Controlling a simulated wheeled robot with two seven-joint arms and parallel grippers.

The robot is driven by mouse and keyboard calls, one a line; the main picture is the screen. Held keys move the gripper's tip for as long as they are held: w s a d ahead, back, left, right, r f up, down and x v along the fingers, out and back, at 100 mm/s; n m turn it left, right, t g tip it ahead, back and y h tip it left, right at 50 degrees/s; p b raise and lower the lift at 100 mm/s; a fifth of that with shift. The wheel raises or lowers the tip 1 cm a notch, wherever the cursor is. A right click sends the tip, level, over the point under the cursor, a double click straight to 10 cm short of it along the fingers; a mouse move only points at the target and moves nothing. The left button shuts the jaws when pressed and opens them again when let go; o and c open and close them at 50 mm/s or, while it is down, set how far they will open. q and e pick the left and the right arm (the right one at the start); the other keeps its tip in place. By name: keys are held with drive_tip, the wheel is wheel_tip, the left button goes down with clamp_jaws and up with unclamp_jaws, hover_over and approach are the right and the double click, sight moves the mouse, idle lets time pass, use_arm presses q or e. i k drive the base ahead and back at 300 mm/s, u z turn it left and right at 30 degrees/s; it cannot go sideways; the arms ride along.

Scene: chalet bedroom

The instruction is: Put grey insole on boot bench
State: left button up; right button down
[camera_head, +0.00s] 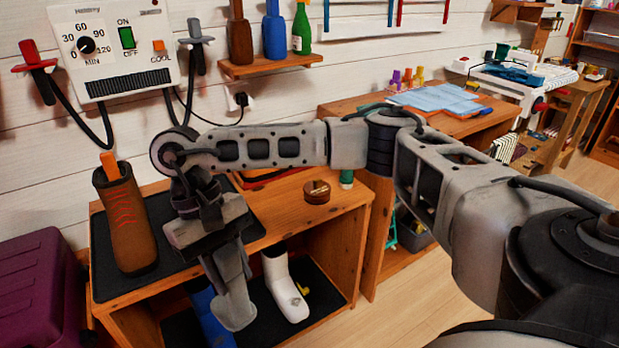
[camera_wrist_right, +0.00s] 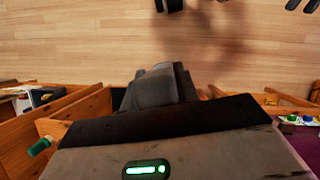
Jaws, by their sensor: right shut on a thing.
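The grey insole (camera_head: 231,292) hangs down from my right gripper (camera_head: 217,246), which is shut on its upper end. It hangs at the front of the boot bench (camera_head: 287,216), its lower end in front of the bench's open shelf. In the right wrist view a grey shape (camera_wrist_right: 158,88) sticks out past the gripper body, probably the insole with the fingers. The wooden bench has a black mat (camera_head: 108,275) on top. A brown boot (camera_head: 133,225) with an orange insole (camera_head: 109,168) stands upright on the mat. My left gripper is not in view.
A white boot (camera_head: 284,286) and a partly hidden blue boot (camera_head: 209,318) stand on the lower shelf. A round wooden tin (camera_head: 317,191) sits on the bench's right part. A purple case (camera_head: 42,290) stands left. A boot dryer (camera_head: 115,47) hangs above.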

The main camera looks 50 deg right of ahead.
sight(280, 210)
drive_tip(key=z, duration=0.45)
drive_tip(key=i, duration=0.95)
drive_tip(key=z, duration=0.15)
